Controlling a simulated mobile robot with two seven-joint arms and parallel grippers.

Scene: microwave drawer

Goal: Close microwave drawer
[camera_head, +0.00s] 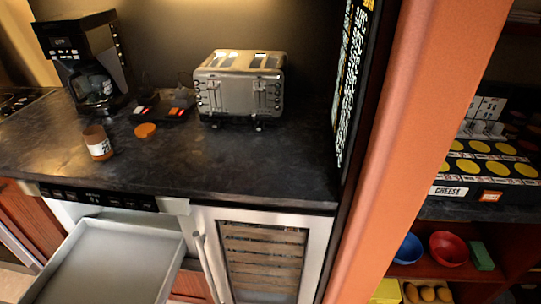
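The microwave drawer (112,262) is pulled out from under the counter at the lower left. It is a light grey, shallow open box and looks empty. Its black control strip (97,198) runs along the cabinet face just under the counter edge. The lower part of the drawer is cut off by the bottom of the picture. Neither of my grippers shows in the head view.
The dark counter (220,165) holds a silver toaster (240,85), a coffee maker (88,62) and a jar (97,143). A glass-door cooler (262,258) with a vertical handle (207,266) stands right of the drawer. An orange pillar (415,120) rises further right.

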